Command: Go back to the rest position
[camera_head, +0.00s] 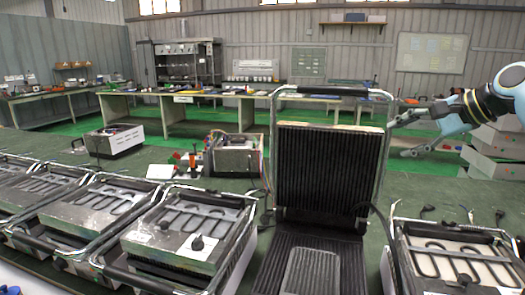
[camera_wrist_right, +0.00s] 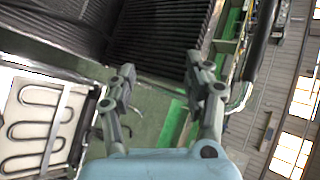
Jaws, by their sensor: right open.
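My right gripper (camera_head: 402,136) reaches in from the right in the head view, beside the raised lid of an open contact grill (camera_head: 328,165). In the right wrist view the two fingers of the right gripper (camera_wrist_right: 160,95) are spread apart, with nothing between them. The ribbed grill plate (camera_wrist_right: 160,35) shows beyond the fingers in that view. To the right of the open grill, a unit with a looped heating element (camera_head: 455,262) lies on the green table; it also shows at the left of the wrist view (camera_wrist_right: 38,125). My left gripper is not in view.
Several similar units with looped elements (camera_head: 185,228) line the left of the green table (camera_head: 430,180). A metal box (camera_head: 236,155) and a white box (camera_head: 114,139) stand farther back. Small dark tools (camera_head: 427,210) lie near the right unit. Workbenches (camera_head: 215,112) stand along the back.

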